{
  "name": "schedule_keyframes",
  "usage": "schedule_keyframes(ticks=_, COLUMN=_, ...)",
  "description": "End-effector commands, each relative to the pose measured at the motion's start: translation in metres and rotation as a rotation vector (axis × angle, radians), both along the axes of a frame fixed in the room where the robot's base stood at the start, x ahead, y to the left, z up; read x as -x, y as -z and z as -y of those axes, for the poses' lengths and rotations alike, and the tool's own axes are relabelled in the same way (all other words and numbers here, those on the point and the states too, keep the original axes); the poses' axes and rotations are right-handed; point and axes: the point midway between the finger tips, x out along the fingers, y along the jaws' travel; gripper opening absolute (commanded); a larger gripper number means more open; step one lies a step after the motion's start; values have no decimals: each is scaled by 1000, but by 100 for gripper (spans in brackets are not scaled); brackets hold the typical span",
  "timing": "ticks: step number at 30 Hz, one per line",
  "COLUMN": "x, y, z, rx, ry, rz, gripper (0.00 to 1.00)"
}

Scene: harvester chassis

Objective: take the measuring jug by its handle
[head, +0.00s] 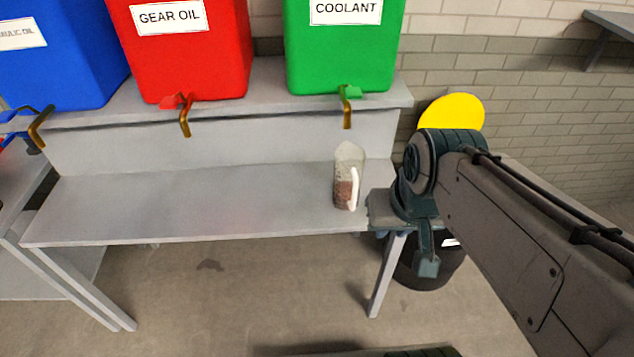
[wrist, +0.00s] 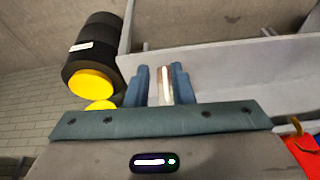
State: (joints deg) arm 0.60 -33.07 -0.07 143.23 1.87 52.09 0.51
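The measuring jug (head: 347,172) is clear, with reddish-brown contents and a white handle (head: 354,189) on its right front side. It stands upright near the right end of the grey bench's lower shelf (head: 190,205). My gripper (wrist: 161,70) is just right of the jug in the head view, where its fingers are hard to make out. In the wrist view its two blue fingers are apart, and the jug (wrist: 165,85) shows in the gap between them. I cannot tell whether the handle is between the fingertips or just beyond them. No grip on it shows.
Blue (head: 65,50), red (head: 185,55) and green (head: 342,50) containers with taps stand on the raised shelf behind. The shelf left of the jug is clear.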

Motion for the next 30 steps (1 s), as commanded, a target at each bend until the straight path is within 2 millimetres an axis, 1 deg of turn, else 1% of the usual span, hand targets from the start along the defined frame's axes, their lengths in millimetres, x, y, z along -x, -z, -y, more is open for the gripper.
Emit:
schedule_keyframes(ticks=1, x=1, y=17, z=-2, rx=-40, ry=43, rz=-35, gripper=21)
schedule_keyframes(ticks=2, x=2, y=25, z=-4, rx=-76, ry=77, rz=-60, gripper=21)
schedule_keyframes(ticks=5, x=3, y=60, z=-15, rx=-237, ry=233, rz=-172, gripper=21)
schedule_keyframes(ticks=6, x=2, y=74, z=-21, rx=-318, ry=307, rz=-225, gripper=21)
schedule_keyframes(ticks=8, x=-1, y=94, z=-30, rx=-451, ry=429, rz=-309, gripper=21)
schedule_keyframes(ticks=9, x=-5, y=105, z=-36, rx=-542, ry=512, rz=-361, gripper=21)
schedule_keyframes(ticks=11, x=-13, y=119, z=-44, rx=-679, ry=632, rz=-437, gripper=21)
schedule_keyframes(ticks=12, x=-20, y=127, z=-48, rx=-773, ry=712, rz=-485, gripper=21)
schedule_keyframes(ticks=14, x=-34, y=137, z=-50, rx=-916, ry=830, rz=-548, gripper=21)
schedule_keyframes(ticks=16, x=-53, y=148, z=-48, rx=-1084, ry=961, rz=-616, gripper=21)
schedule_keyframes(ticks=17, x=-62, y=152, z=-45, rx=-1159, ry=1018, rz=-639, gripper=21)
schedule_keyframes(ticks=18, x=-75, y=158, z=-39, rx=-1261, ry=1090, rz=-669, gripper=21)
schedule_keyframes(ticks=20, x=-95, y=166, z=-27, rx=-1413, ry=1190, rz=-704, gripper=21)
schedule_keyframes(ticks=21, x=-107, y=171, z=-16, rx=-1512, ry=1252, rz=-722, gripper=21)
schedule_keyframes(ticks=23, x=-124, y=178, z=3, rx=-1653, ry=1332, rz=-737, gripper=21)
schedule_keyframes(ticks=24, x=-134, y=183, z=15, rx=-1739, ry=1375, rz=-741, gripper=21)
schedule_keyframes(ticks=27, x=-152, y=192, z=46, rx=-1923, ry=1458, rz=-737, gripper=21)
schedule_keyframes(ticks=30, x=-162, y=198, z=70, rx=-2048, ry=1505, rz=-723, gripper=21)
